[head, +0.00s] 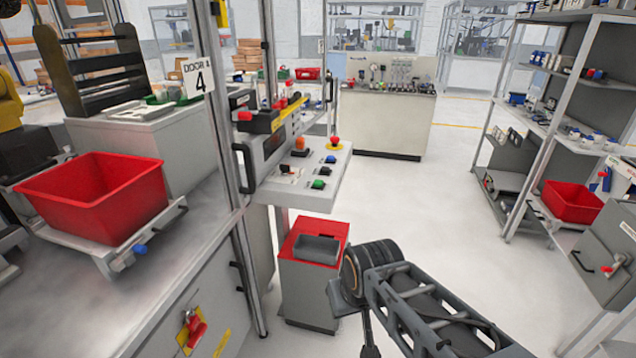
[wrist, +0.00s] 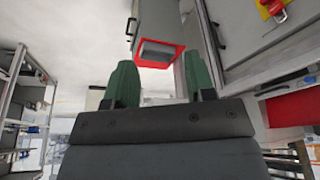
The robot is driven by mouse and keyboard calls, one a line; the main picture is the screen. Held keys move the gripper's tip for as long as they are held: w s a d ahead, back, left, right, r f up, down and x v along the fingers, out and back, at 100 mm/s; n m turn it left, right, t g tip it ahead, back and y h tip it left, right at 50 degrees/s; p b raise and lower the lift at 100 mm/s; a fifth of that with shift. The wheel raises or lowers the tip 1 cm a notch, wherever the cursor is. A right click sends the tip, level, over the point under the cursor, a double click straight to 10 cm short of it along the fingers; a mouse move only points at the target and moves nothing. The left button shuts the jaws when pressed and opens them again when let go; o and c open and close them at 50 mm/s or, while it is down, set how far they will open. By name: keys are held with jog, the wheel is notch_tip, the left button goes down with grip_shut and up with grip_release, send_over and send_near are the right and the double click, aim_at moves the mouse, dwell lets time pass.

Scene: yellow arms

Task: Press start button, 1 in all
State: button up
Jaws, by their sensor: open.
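A light grey control panel (head: 325,196) juts from the machine frame at the middle of the head view. Button labels are too small to read, so I cannot tell which is start. My gripper (wrist: 161,84) is open and empty, its two green fingers apart in the wrist view. In the head view my arm is below and right of the panel, apart from it; the fingertips are not clear there.
A grey cabinet with a red top (head: 335,229) stands below the panel, close to my arm. A door handle (head: 243,168) sticks out left of the panel. A red bin (head: 95,195) sits on the left bench. Shelves stand at the right; the floor between is clear.

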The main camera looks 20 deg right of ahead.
grip_shut()
dwell(1.1)
